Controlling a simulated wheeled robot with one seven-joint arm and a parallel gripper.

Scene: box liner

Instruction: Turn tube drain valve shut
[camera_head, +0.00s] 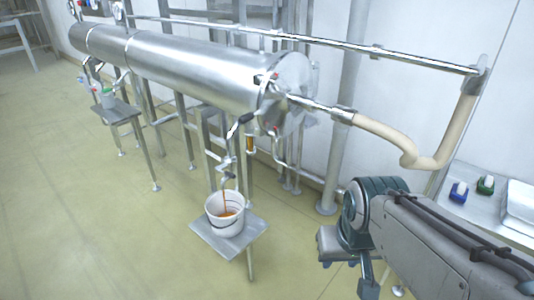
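The tube is a long horizontal steel cylinder (190,65) on a frame, in the head view. A thin drain line (236,152) hangs below its near end, with a black lever handle (240,123) at its top, slanting down to the left. I cannot tell for certain that this lever is the drain valve. Brown liquid runs down into a white bucket (224,222) below. My arm (365,205) enters from the lower right, apart from the tube and the lever. Its end is small and partly cut off at the bottom edge, so the finger opening is unclear.
The bucket stands on a small metal stand (250,232). A second stand (117,112) is farther left. A beige hose (400,140) joins the tube's near end to an overhead pipe. Floor at left is clear.

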